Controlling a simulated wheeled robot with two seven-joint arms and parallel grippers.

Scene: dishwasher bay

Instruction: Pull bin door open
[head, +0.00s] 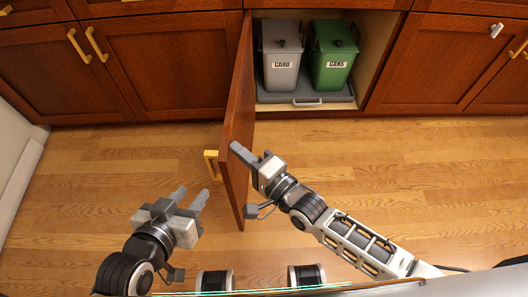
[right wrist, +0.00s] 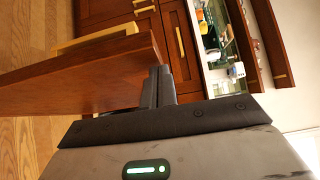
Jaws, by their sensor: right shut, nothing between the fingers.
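The wooden bin door (head: 238,110) stands swung out from the cabinet, seen nearly edge-on in the head view. Its yellow handle (head: 211,164) is on the outer face, to the left. My right gripper (head: 237,148) is shut and empty on the door's inner side, fingertips close to the panel near its free edge; whether they touch I cannot tell. In the right wrist view the closed fingers (right wrist: 157,78) are beside the door's edge (right wrist: 152,48), with the handle (right wrist: 95,38) beyond. My left gripper (head: 194,194) is open and empty, left of the door.
Inside the open cabinet, a grey bin (head: 281,62) and a green bin (head: 332,62) stand on a grey pull-out tray (head: 305,98). Closed cabinets (head: 150,65) flank it. The wooden floor (head: 420,170) in front is clear to the right.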

